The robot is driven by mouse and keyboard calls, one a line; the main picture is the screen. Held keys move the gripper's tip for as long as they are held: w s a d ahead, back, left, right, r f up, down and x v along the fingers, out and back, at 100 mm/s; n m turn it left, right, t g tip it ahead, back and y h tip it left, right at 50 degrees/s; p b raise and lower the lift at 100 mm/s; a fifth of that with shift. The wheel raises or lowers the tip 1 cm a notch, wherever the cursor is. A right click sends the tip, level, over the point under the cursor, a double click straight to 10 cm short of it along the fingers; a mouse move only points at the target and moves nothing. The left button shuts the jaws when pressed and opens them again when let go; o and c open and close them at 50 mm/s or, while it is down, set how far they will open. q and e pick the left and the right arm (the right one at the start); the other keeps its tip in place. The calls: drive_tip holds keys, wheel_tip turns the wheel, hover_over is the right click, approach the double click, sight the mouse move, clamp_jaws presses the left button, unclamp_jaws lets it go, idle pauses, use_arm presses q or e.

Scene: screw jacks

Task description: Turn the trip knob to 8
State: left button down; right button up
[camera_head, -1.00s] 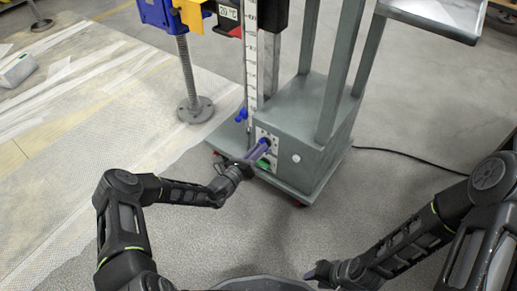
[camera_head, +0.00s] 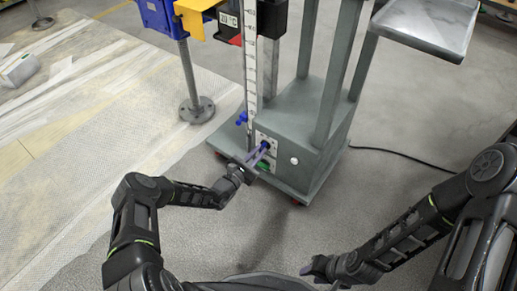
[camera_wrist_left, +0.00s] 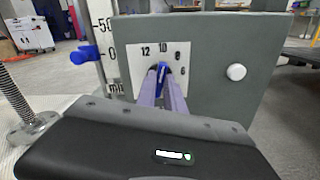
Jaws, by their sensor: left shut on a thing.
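The trip knob (camera_wrist_left: 162,76) is a blue knob on a white dial plate (camera_wrist_left: 140,62) marked 12, 10, 8 and 6, on the front of a grey box. Its blue pointer stands upright, between the 10 and the 8 and nearest the 10. My left gripper (camera_wrist_left: 162,88) has its two purple fingers shut on the knob, one on each side. In the head view the left gripper (camera_head: 262,150) reaches the box front from the left. My right gripper (camera_head: 310,267) is low in the head view, away from the box; its fingers are too small to judge.
A vertical scale (camera_head: 251,70) with a blue handle (camera_head: 241,118) stands left of the box. A screw jack (camera_head: 196,108) stands behind left. A black cable (camera_head: 390,152) runs along the floor at right.

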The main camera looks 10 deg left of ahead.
use_arm(q)
drive_tip(key=m+p, duration=0.1)
drive_tip(key=m, duration=0.2)
drive_tip(key=shift+m+p, duration=0.35)
drive_tip(key=shift+m, duration=0.05)
drive_tip(key=shift+f+m+p, duration=0.1)
drive_tip(key=shift+m+p, duration=0.45)
drive_tip(key=shift+m, duration=0.95)
drive_tip(key=c, duration=1.4)
unclamp_jaws()
drive_tip(key=shift+c, duration=0.2)
drive_tip(key=p+v, duration=0.2)
drive_tip(key=v, duration=0.6)
